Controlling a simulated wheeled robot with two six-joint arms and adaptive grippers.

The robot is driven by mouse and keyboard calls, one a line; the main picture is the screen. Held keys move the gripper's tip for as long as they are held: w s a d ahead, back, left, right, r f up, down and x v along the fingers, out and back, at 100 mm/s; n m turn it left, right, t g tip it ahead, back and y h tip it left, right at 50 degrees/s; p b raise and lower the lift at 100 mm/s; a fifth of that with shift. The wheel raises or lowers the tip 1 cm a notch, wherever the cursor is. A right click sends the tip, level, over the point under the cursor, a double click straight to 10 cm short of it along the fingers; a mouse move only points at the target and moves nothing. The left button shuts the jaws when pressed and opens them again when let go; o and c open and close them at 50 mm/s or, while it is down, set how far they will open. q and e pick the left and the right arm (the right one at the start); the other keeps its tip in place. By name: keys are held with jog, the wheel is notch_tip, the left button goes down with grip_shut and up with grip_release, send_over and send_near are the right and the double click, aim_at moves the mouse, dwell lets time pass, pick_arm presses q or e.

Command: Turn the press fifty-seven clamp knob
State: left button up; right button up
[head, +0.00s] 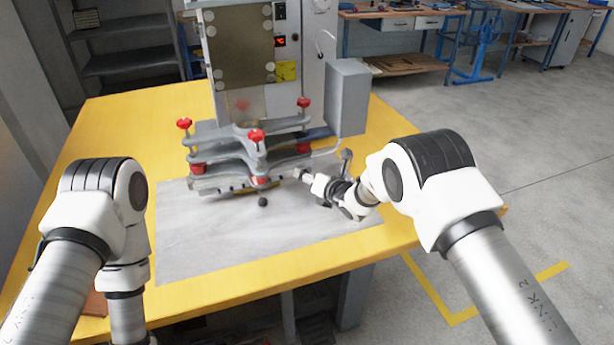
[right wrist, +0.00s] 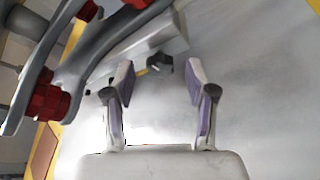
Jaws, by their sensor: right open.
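The press (head: 240,60) stands at the back of the yellow table, with a grey clamp frame (head: 230,139) low at its front. Red knobs (head: 257,136) sit on the frame's arms. A small black knob (head: 263,201) sticks out at the frame's front, above the grey mat. My right gripper (head: 303,175) is to the right of the black knob, apart from it. In the right wrist view the black knob (right wrist: 160,63) shows beyond the gap between the fingertips (right wrist: 158,76), which are open and empty. My left gripper is out of view; only its arm shows.
The grey mat (head: 200,245) in front of the frame is clear. Red knobs (right wrist: 48,102) and grey frame arms lie left of the fingers in the right wrist view.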

jog(key=shift+w+a+f, duration=0.3)
jog(key=shift+w, duration=0.2)
jog(key=shift+s+r, duration=0.1)
grip_shut()
